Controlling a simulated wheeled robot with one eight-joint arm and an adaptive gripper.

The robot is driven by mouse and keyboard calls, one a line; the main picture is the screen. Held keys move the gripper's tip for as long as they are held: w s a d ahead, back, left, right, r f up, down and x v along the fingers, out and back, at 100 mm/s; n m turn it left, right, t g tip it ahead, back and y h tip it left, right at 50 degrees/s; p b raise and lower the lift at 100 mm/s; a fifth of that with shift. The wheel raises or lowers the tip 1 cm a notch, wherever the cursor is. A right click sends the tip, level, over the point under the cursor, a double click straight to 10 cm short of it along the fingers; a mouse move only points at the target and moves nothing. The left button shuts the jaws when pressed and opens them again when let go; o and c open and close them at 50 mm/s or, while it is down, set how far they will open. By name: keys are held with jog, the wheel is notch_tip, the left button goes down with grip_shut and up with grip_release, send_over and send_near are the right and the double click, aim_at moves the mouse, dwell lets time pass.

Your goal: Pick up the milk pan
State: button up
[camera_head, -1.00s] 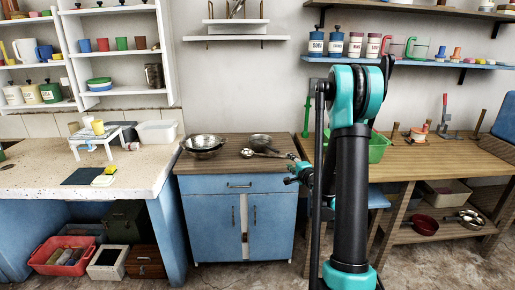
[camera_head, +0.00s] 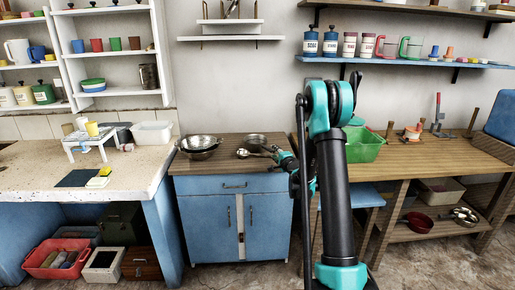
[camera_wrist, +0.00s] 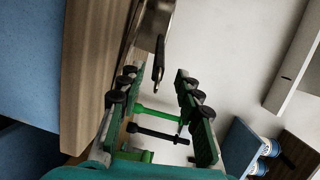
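A small metal pan (camera_head: 255,139), which looks like the milk pan, stands at the back right of the blue cabinet's wooden top. In the wrist view a shiny metal wall with a dark handle (camera_wrist: 159,62) shows at the top, apparently this pan. My gripper (camera_wrist: 155,82) is open and empty, its fingers spread on either side of the handle's line. The handle appears beyond the fingertips, and I see no contact. In the head view my gripper (camera_head: 287,160) is at the cabinet's right edge, right of the pan and partly hidden by my arm.
A metal colander or bowl (camera_head: 199,146) stands on the cabinet top (camera_head: 215,160) at left. A ladle-like utensil (camera_head: 249,153) lies in front of the pan. A green tub (camera_head: 365,148) is on the wooden bench at right. A wall shelf (camera_head: 430,63) with jars hangs above.

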aim_at(272, 150)
jog(key=x, duration=0.4)
jog(key=shift+w+f, duration=0.1)
jog(key=shift+f, duration=0.1)
grip_shut()
